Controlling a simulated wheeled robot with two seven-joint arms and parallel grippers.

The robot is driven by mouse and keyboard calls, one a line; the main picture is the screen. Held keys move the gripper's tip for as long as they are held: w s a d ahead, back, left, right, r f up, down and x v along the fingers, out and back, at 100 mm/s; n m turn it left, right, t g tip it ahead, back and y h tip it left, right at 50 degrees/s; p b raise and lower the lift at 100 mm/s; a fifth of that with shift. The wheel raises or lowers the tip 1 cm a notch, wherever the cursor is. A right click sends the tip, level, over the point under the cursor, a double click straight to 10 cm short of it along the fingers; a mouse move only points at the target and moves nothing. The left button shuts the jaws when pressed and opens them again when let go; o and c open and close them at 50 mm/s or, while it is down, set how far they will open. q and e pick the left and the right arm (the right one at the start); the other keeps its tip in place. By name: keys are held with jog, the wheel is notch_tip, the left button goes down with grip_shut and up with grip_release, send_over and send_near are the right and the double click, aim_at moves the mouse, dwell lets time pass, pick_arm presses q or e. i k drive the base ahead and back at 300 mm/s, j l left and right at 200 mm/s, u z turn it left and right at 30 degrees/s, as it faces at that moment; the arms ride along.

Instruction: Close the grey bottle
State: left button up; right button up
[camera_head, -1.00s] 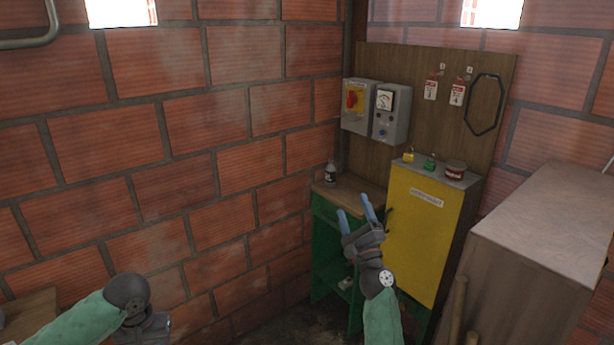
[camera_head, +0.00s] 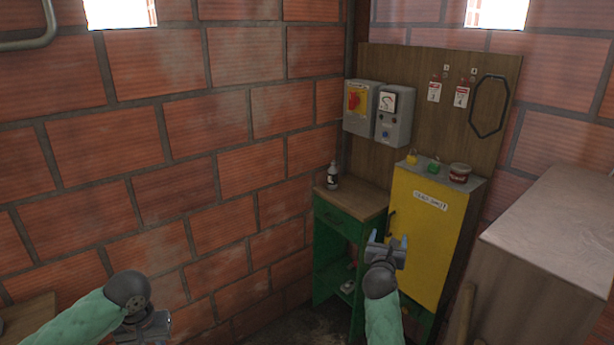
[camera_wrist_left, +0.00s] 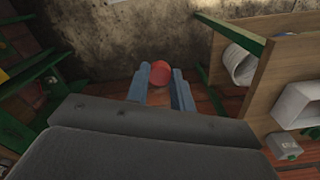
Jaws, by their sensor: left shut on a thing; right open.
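A small dark grey bottle (camera_head: 332,180) with a pale label and a narrow light top stands upright on the green cabinet's wooden top, near the brick wall. Whether its top is closed is too small to tell. My right gripper (camera_head: 388,240) is open and empty, lower and to the right of the bottle, in front of the cabinets. My left gripper shows only its wrist part at the bottom left of the head view. In the left wrist view my left gripper (camera_wrist_left: 160,88) is shut on a red round thing (camera_wrist_left: 160,72), possibly a cap, held between its blue fingertips.
A green cabinet (camera_head: 342,224) with open lower shelves stands beside a yellow cabinet (camera_head: 418,235) bearing small yellow and green items and a tin (camera_head: 459,173). A wooden block-like counter (camera_head: 555,225) fills the right. Switch boxes (camera_head: 392,115) hang behind.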

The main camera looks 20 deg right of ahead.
aim_at(333, 174)
jog(key=i, duration=1.9)
